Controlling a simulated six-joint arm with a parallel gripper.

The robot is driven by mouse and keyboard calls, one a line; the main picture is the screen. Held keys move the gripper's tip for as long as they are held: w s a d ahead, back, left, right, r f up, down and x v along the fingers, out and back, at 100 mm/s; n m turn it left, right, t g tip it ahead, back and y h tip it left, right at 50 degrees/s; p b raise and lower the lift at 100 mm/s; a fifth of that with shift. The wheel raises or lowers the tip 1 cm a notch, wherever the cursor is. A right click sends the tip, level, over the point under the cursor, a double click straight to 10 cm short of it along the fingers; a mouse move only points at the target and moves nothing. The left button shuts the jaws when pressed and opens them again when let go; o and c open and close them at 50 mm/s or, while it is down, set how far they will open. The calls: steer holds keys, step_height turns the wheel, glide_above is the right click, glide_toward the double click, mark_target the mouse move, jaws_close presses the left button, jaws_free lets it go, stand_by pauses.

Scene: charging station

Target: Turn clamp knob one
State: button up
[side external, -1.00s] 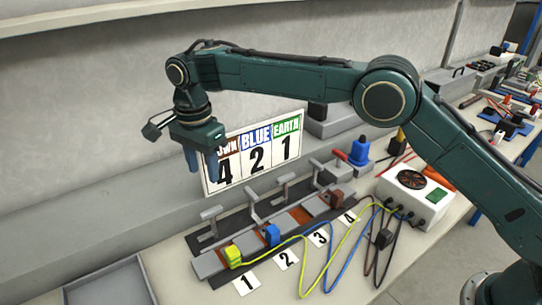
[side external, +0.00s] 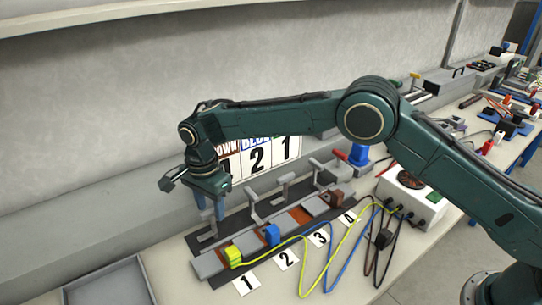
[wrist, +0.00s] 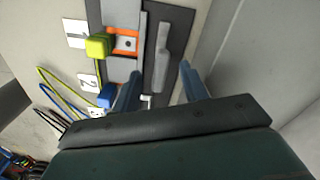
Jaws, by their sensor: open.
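Clamp knob one is the grey handle (side external: 209,232) at the near left end of the dark clamp strip, behind the yellow plug (side external: 233,255). In the wrist view a long grey clamp piece (wrist: 162,58) lies ahead between my two blue fingers. My gripper (side external: 210,208) is open and points down at the handle. It also shows in the wrist view (wrist: 160,85), with a finger on each side of the gap. The fingers overlap the top of the handle in the side view; I cannot tell whether they touch it. The yellow plug (wrist: 97,46) sits beside the clamp.
A blue plug (side external: 271,234) and a brown plug (side external: 334,197) sit along the rail, their cables running to a white box (side external: 408,205). Number cards (side external: 247,282) lie in front. Other clamp handles (side external: 252,195) stand to the right. A sign (side external: 258,155) stands behind.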

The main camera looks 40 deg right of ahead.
steer(key=shift+c, duration=0.2)
jaws_close()
steer(key=shift+n, duration=0.4)
steer(key=n, duration=0.8)
steer(key=shift+n, duration=0.3)
steer(key=n, duration=0.4)
steer(key=shift+n, duration=0.3)
steer(key=n, duration=0.4)
